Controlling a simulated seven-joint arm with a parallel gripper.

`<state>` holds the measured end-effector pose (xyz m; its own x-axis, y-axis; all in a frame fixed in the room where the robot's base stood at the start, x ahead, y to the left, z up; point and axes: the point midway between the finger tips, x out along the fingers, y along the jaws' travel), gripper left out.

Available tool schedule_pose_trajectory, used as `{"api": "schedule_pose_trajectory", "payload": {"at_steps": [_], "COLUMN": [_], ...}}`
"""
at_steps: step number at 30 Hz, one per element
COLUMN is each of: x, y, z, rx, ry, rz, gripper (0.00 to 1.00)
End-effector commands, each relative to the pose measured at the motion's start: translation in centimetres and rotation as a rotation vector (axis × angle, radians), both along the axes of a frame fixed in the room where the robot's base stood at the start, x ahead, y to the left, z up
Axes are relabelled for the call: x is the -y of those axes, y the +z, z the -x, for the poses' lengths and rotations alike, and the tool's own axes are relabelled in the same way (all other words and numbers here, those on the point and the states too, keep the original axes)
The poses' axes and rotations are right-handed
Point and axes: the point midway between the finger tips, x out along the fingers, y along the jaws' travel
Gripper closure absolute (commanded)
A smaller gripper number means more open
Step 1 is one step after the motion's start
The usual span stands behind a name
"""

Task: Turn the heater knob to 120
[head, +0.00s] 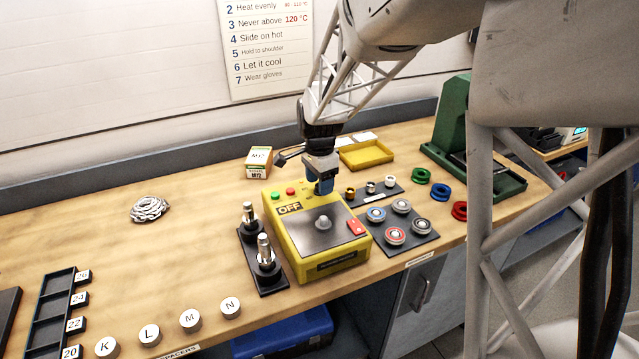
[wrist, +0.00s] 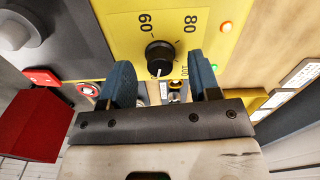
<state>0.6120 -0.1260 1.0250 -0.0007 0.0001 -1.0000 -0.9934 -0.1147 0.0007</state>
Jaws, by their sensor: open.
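The yellow heater (head: 335,266) stands on the bench, with an OFF sign on its top. In the wrist view its black knob (wrist: 159,52) has a white pointer directed toward the picture's bottom. Marks 60, 80 and a partly covered 100 show around it; I see no 120 mark. My gripper (wrist: 160,64) is open, its blue fingers on either side of the knob with visible gaps, not gripping it. In the head view my gripper (head: 323,187) is over the heater's back right part, and the knob is hidden.
Posts on a black base (head: 268,279) stand left of the heater. A ring tray (head: 415,236) and a small dark tray (head: 367,197) are on its right. A yellow tray (head: 367,156) and a box (head: 259,162) are behind. The bench is clear around the crumpled silver item (head: 149,209).

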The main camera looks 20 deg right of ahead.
Motion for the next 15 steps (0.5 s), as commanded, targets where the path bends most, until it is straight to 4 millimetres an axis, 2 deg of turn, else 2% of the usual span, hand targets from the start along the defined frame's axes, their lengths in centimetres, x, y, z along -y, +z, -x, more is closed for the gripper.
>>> {"api": "schedule_pose_trajectory", "payload": {"at_steps": [15], "x": [0.0], "y": [6.0], "z": [0.0], "rx": [0.002], "ry": [0.0], "rz": [0.001], "gripper": [0.44]}}
